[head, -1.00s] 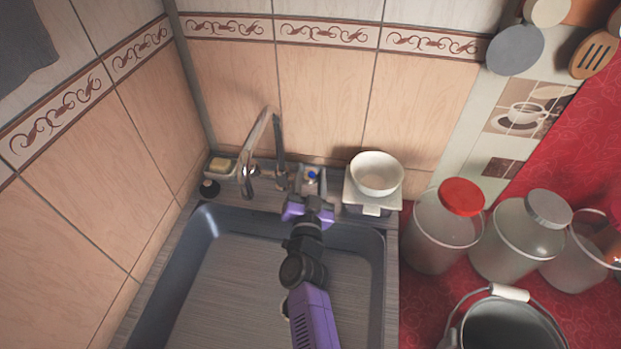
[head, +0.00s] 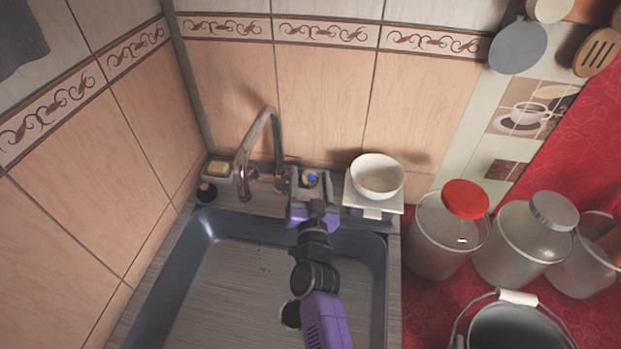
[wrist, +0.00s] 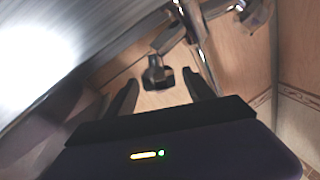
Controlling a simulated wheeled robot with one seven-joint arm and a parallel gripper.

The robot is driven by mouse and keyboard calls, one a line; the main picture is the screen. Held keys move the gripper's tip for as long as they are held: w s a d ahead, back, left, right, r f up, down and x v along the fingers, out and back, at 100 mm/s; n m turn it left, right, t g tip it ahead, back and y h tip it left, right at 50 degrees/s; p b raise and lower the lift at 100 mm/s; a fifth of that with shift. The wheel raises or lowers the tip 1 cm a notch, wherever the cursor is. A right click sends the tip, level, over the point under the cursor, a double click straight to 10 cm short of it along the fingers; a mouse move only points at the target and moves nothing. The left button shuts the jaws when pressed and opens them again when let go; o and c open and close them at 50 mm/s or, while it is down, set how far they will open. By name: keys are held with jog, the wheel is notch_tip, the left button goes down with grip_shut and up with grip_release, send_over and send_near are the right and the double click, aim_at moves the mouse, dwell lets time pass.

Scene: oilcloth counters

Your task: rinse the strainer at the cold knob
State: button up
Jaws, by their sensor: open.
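The cold knob (head: 311,179), with a blue dot, sits behind the sink to the right of the tap (head: 258,140). My gripper (head: 311,184) is open, with a finger on either side of the knob; contact cannot be told. In the wrist view a dark metal knob (wrist: 156,74) shows between and beyond my open fingertips (wrist: 163,82). Faint specks, like drops, show below the spout. No strainer can be made out.
The sink (head: 225,290) is below my arm, with a dark round drain (head: 291,314) partly hidden. A white bowl (head: 378,177) stands on a small white stand (head: 372,207) close right of the knob. Jars with red (head: 465,199) and grey lids (head: 554,210) stand farther right.

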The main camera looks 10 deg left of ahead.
jog(key=shift+s, duration=0.1)
jog(key=p+v, duration=0.3)
jog(key=v, duration=0.2)
jog(key=shift+s, duration=0.35)
jog(key=shift+p+v, duration=0.7)
jog(key=shift+v, duration=0.25)
jog(key=shift+d+f, duration=0.1)
jog(key=shift+o, duration=0.2)
jog(key=shift+o, duration=1.2)
